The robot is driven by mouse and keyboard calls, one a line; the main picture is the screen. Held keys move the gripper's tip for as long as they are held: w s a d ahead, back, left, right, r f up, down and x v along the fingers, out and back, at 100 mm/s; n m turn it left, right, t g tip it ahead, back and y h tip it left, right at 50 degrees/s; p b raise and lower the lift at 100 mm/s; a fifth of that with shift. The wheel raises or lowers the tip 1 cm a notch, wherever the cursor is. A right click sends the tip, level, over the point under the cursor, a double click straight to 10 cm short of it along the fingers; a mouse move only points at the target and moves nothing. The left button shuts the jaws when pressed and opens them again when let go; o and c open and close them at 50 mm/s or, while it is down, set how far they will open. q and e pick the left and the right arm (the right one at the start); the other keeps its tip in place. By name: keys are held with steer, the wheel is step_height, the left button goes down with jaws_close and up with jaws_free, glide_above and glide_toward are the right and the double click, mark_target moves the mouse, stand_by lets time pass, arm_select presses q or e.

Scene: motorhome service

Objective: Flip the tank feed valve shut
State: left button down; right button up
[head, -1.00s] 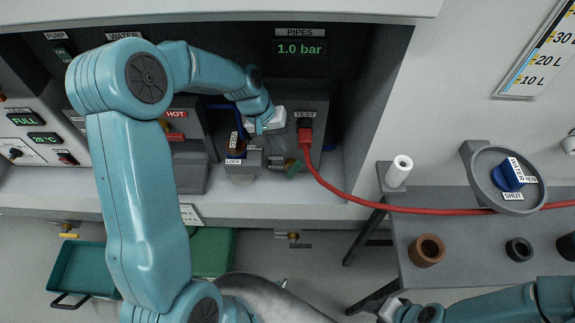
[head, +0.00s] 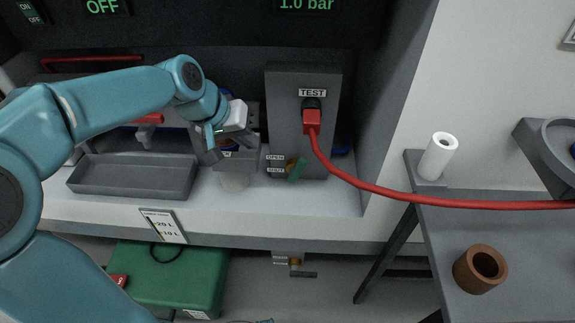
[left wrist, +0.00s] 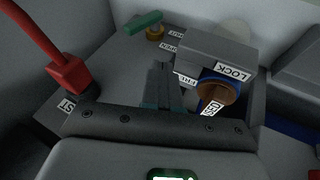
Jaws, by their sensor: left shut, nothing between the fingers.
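A small valve with a green handle (head: 297,170) and a brass body sits low on the front of the grey TEST box (head: 283,110). OPEN and SHUT labels are beside it, OPEN above SHUT. The green handle is tilted; I cannot tell its exact setting. In the left wrist view the handle (left wrist: 143,22) shows at the top, beyond my fingers. My left gripper (head: 246,138) is left of the valve and apart from it. Its fingers (left wrist: 164,75) are shut and empty, beside the grey LOCK block (left wrist: 215,52). My right gripper is out of view.
A red cable (head: 370,186) runs from the TEST socket to the right. The LOCK block with a clear bowl (head: 234,180) stands close under my left gripper. A grey tray (head: 130,177) is to the left. Another valve (head: 295,262) hangs below the ledge.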

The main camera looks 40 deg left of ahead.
arm_select(q)
steer(key=b, duration=0.3)
glide_toward(297, 168)
steer(key=w+a+f, duration=0.1)
steer(key=a+f, duration=0.2)
steer(key=f, duration=0.2)
steer(key=w+d, duration=0.1)
steer(key=w+d+f, duration=0.1)
steer(key=shift+w+d, duration=0.15)
steer(key=shift+d, duration=0.25)
